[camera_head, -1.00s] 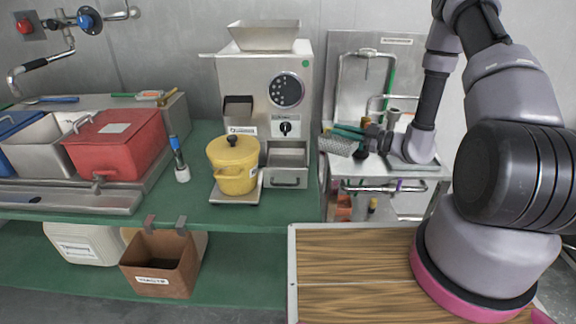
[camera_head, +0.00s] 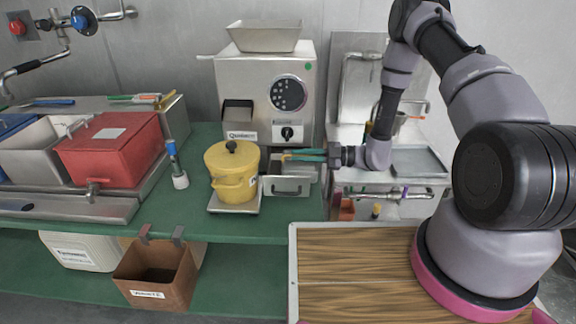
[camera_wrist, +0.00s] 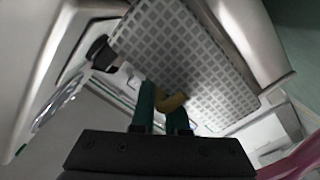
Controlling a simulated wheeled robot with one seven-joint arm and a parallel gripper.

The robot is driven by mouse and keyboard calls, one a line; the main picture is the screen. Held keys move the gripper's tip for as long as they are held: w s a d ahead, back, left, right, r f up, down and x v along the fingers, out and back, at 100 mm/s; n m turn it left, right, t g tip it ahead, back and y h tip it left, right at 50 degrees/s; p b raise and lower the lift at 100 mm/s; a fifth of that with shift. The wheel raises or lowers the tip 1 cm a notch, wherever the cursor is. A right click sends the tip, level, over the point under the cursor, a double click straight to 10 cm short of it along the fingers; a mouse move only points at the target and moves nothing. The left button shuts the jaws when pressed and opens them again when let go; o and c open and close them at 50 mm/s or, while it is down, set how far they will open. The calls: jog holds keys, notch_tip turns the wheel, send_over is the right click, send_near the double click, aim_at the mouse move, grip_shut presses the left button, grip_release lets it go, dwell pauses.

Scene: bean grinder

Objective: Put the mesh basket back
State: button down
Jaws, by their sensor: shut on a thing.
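The grey mesh basket (camera_wrist: 185,50) fills the upper middle of the wrist view, its perforated grid tilted in the picture. My gripper (camera_wrist: 162,103) has its teal fingers closed on a small yellow-brown piece at the basket's edge. In the head view my gripper (camera_head: 288,156) reaches left to the lower front bay of the steel grinder (camera_head: 262,80). The basket is hard to make out there against the grey bay and drawer (camera_head: 287,187). I cannot tell whether it rests on anything.
A yellow pot (camera_head: 230,182) on a scale (camera_head: 233,207) stands close left of the bay. A blue-tipped tool (camera_head: 178,165) stands farther left. The steel side table (camera_head: 415,160) at right has a clear tray surface. A wooden-topped surface (camera_head: 350,265) lies in front.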

aim_at(289, 155)
jog(key=a, duration=0.3)
jog(key=shift+a, duration=0.25)
jog(key=shift+w+a+f, duration=0.1)
jog(key=shift+a+f, duration=0.05)
jog(key=shift+f, duration=0.75)
jog(key=shift+a+f, duration=0.1)
jog(key=shift+f, duration=0.75)
jog(key=c, duration=0.9)
grip_release()
jog(key=shift+f, duration=0.1)
